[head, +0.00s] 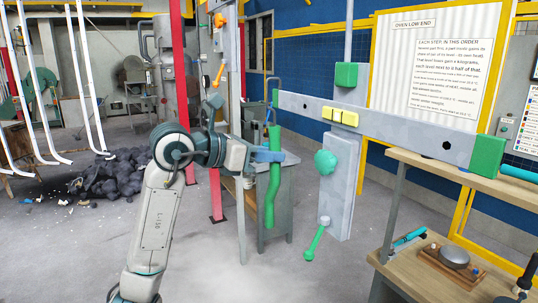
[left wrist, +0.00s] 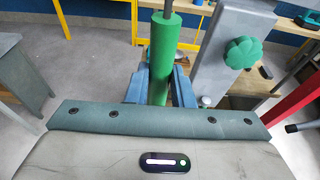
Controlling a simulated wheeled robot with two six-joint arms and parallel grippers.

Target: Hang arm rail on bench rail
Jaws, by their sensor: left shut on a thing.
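The arm rail (head: 272,180) is a slightly bent green bar hanging near upright. Its upper end shows beside the left end of the bench rail; I cannot tell whether they touch. In the left wrist view the arm rail (left wrist: 160,60) is a green sleeve with a grey rod at its top. My left gripper (head: 268,155) has its blue fingers shut around the arm rail; they also flank it in the left wrist view (left wrist: 159,88). The bench rail (head: 400,125) is a long grey bar with two yellow blocks and a green block near its right end. My right gripper is not in view.
A grey post (head: 339,190) with a green knob (head: 326,162) and a green lever (head: 315,242) stands below the bench rail. A wooden bench (head: 440,265) with tools is at the right. A grey stand (head: 285,185) is behind the arm rail. The floor ahead is open.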

